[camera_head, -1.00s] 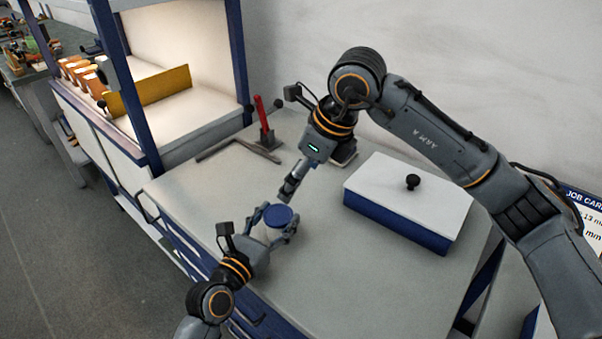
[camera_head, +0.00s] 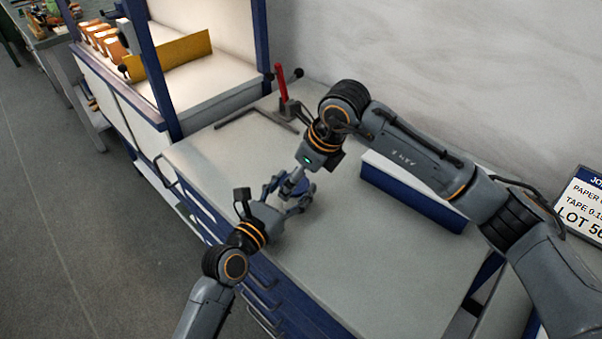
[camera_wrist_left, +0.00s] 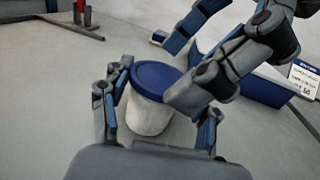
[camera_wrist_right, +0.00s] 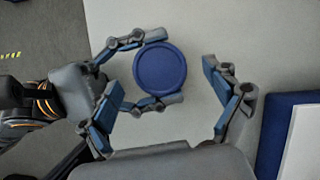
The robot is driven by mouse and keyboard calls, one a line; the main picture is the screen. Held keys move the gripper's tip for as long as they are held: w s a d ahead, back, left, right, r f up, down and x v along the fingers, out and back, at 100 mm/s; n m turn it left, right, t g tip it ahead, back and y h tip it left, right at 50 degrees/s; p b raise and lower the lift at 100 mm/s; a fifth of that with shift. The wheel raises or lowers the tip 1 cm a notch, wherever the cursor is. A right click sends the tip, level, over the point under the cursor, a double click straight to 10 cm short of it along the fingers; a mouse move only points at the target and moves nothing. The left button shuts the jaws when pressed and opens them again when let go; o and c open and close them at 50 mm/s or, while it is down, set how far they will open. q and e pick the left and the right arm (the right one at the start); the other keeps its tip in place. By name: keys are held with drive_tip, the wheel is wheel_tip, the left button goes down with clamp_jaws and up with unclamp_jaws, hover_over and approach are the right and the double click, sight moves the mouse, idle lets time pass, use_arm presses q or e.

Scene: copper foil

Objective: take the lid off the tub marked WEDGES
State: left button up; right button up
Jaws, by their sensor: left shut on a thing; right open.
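A white tub (camera_wrist_left: 148,116) with a round blue lid (camera_wrist_left: 155,80) stands upright on the bench. No marking on it can be read. The lid also shows from above in the right wrist view (camera_wrist_right: 160,68). My left gripper (camera_wrist_left: 160,122) is shut on the tub's body, one finger on each side, below the lid. My right gripper (camera_wrist_right: 166,100) is open, its fingers spread wide to either side of the lid and not touching it. In the head view the grippers hide most of the tub, and only part of the lid shows.
A blue box with a white lid (camera_head: 413,192) stands behind my right arm. A red-handled tool (camera_head: 280,84) stands at the back beside a flat metal square (camera_head: 254,114). A lit cabinet (camera_head: 215,65) is at the left. The bench front (camera_head: 390,275) is clear.

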drive_tip(key=shift+c, duration=0.4)
drive_tip(key=c, duration=1.4)
use_arm(q)
drive_tip(key=shift+s+d, duration=0.1)
use_arm(e)
drive_tip(key=shift+s, duration=0.1)
drive_tip(key=shift+c, duration=0.7)
